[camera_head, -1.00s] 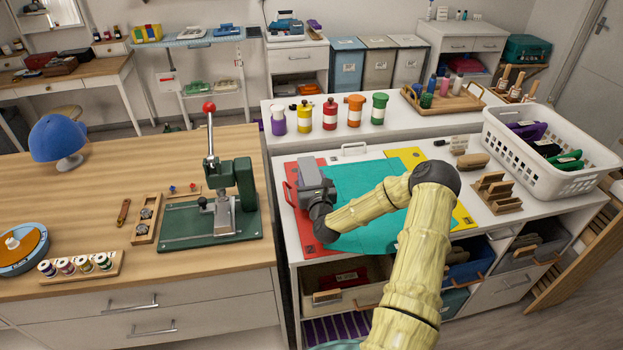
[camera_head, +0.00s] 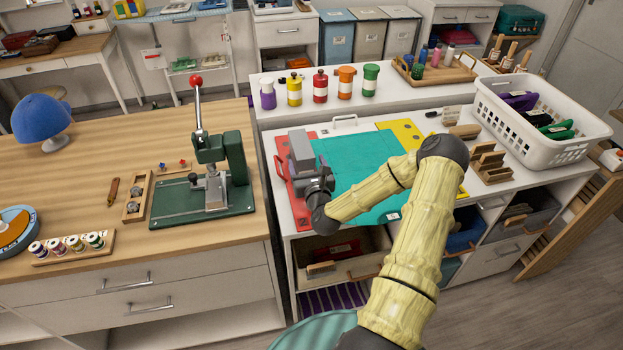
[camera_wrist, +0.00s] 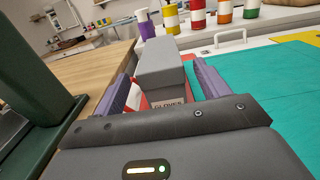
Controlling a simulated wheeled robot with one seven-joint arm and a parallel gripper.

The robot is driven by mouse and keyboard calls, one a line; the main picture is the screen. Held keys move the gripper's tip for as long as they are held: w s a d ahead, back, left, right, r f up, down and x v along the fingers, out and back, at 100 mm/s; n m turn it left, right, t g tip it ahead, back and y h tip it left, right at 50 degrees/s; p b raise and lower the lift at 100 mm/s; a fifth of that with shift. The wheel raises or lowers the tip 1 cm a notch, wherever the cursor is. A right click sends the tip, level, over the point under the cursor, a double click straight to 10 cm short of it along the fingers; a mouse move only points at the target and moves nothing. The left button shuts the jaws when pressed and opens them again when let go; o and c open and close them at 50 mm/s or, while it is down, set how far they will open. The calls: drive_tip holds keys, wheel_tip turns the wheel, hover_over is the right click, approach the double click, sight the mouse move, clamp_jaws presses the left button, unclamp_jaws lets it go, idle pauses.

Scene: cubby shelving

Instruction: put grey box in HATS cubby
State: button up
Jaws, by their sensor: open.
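The grey box (camera_head: 301,149) stands upright on the red panel at the left of the white worktop. It also shows in the wrist view (camera_wrist: 165,72), between my two purple finger pads. My gripper (camera_wrist: 168,84) is open around the box, with a finger on each side; in the head view it (camera_head: 306,172) reaches in from the front right. A label that seems to read GLOVES shows low in front of the box. Cubbies are under the worktop, one holding a bin with a red item (camera_head: 338,249). I cannot read a HATS label on any of them.
A teal mat (camera_head: 365,170) covers the middle of the worktop. A white basket (camera_head: 545,150) and wooden racks stand at right. A green lever press (camera_head: 222,165) stands on the wooden bench at left. Several coloured bottles line the raised back counter.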

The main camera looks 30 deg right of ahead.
drive_tip(key=v, duration=0.5)
drive_tip(key=shift+s+a+b, duration=0.1)
drive_tip(key=shift+s+b, duration=0.15)
drive_tip(key=shift+b, duration=0.15)
drive_tip(key=shift+f, duration=0.1)
